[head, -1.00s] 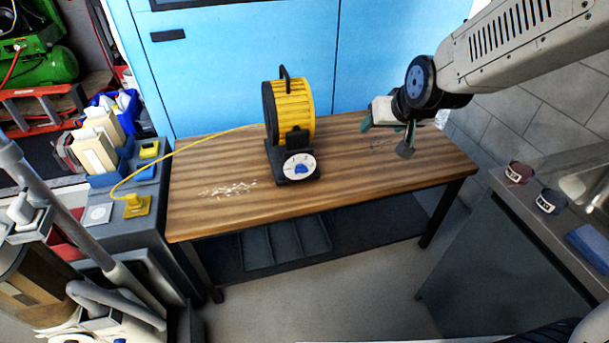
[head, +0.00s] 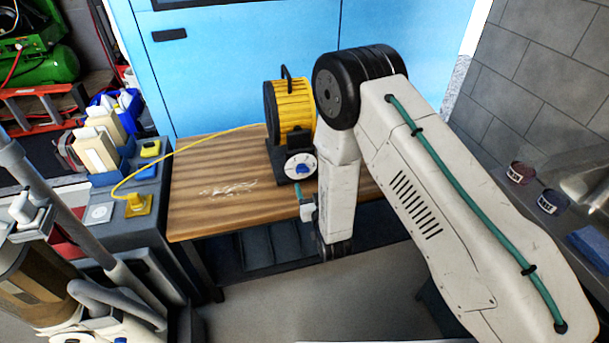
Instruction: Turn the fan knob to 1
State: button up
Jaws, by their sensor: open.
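The yellow and black fan (head: 290,104) stands on the wooden workbench (head: 210,215). Its blue knob (head: 302,169) sits on a white round dial (head: 293,161) on the black base, facing the front. The dial's marks are too small to read. My gripper (head: 300,197) is in front of and below the dial, near the bench's front edge, apart from the knob. Its teal-tipped finger shows and it is open and empty. My arm hides part of the gripper, the fan's right side and the right part of the bench.
A yellow cable (head: 190,151) runs from the fan to a yellow plug (head: 136,204) on the grey cabinet at left. Pale debris (head: 228,189) lies on the bench left of the fan. Two cups (head: 549,202) stand on the right counter. The bench left of the fan is mostly clear.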

aim_at(303, 172)
jog(key=x, duration=0.7)
jog(key=shift+a+f, duration=0.2)
jog(key=shift+f, duration=0.1)
jog(key=shift+c, duration=0.3)
jog(key=c, duration=0.9)
